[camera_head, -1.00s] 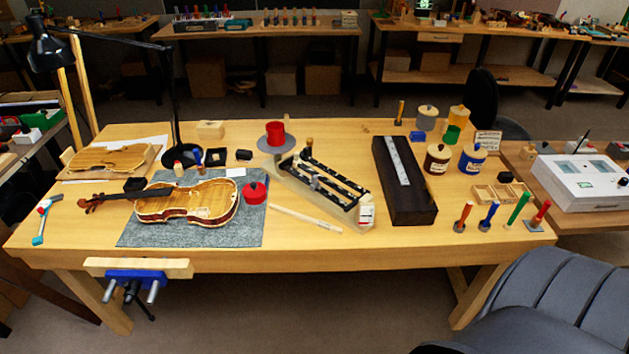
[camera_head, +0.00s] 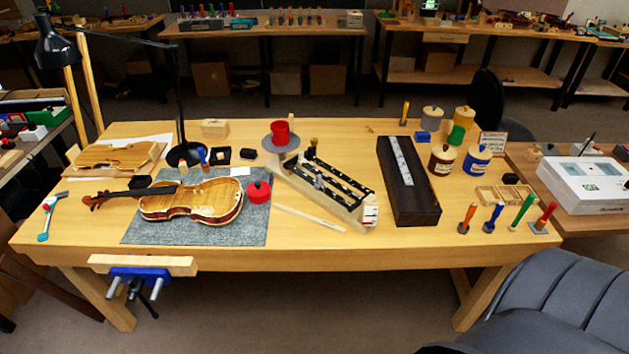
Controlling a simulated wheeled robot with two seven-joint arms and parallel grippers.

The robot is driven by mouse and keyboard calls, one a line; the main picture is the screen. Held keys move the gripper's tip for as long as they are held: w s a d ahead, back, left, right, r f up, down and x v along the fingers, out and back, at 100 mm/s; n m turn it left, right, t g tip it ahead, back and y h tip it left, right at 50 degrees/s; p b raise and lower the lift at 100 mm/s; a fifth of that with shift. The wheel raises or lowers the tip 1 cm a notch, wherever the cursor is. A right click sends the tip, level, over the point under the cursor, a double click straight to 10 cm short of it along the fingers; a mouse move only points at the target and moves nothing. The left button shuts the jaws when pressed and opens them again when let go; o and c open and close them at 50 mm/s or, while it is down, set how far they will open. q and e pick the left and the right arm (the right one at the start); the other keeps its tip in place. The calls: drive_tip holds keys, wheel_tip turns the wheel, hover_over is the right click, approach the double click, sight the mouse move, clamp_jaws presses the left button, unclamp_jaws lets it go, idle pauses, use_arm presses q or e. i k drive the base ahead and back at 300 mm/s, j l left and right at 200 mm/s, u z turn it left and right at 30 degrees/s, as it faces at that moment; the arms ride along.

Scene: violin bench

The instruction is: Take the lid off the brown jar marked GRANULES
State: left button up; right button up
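A brown jar (camera_head: 441,164) with a pale label stands upright on the right part of the bench. Its light wooden lid (camera_head: 443,152), with a small knob, sits on top of it. The label writing is too small to read. Neither of my grippers shows in the head view.
Close behind the brown jar are a green cup (camera_head: 456,135), a grey jar (camera_head: 431,122) and a yellow jar (camera_head: 465,117). A long dark box (camera_head: 407,185) lies to its left. Upright coloured-handled tools (camera_head: 493,217) and a wooden divided tray (camera_head: 497,195) are in front, to the right.

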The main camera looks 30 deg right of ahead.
sight(443, 151)
drive_tip(key=z, duration=1.85)
drive_tip(key=i+l, duration=0.4)
drive_tip(key=l+u, duration=0.05)
